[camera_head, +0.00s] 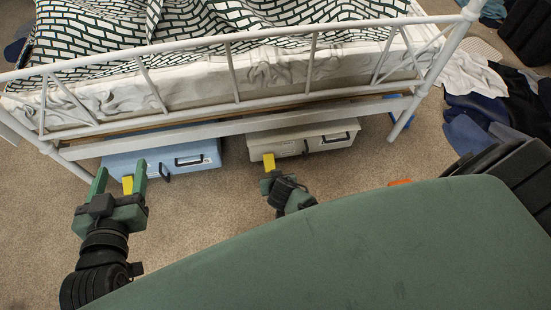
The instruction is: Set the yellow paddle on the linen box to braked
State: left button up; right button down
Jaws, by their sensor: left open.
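A blue box (180,146) stands to the left, also under the bed. My left gripper (120,168) is open in front of the blue box's left end. A second yellow piece (128,184) shows between its fingers; I cannot tell whether they touch it.
The white bed rail (230,45) and lower frame overhang both boxes. A bed leg (405,118) stands right of the linen box. Clothes (485,105) lie at the right. Carpet between the boxes and my green body is mostly clear, with a small orange item (399,182).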

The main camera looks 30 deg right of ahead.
pick_arm(q)
jog(key=shift+s+a+f+g+y+p, duration=0.1)
jog(key=shift+s+a+f+g+y, duration=0.1)
jog(key=shift+s+f+g, duration=0.3)
jog(key=shift+s+a+f+g+y+p, duration=0.15)
jog(key=shift+s+f+g, duration=0.15)
jog(key=shift+f, duration=0.45)
jog(key=shift+s+a+f+g+y+p, duration=0.1)
jog(key=shift+s+a+f+g, duration=0.1)
jog(key=shift+s+f+g, duration=0.3)
pick_arm(e)
jog(key=shift+s+a+r, duration=0.3)
jog(key=shift+s+r, duration=0.3)
jog(key=shift+s, duration=0.2)
pick_arm(q)
jog(key=shift+w+f, duration=0.1)
jog(key=shift+w, duration=0.1)
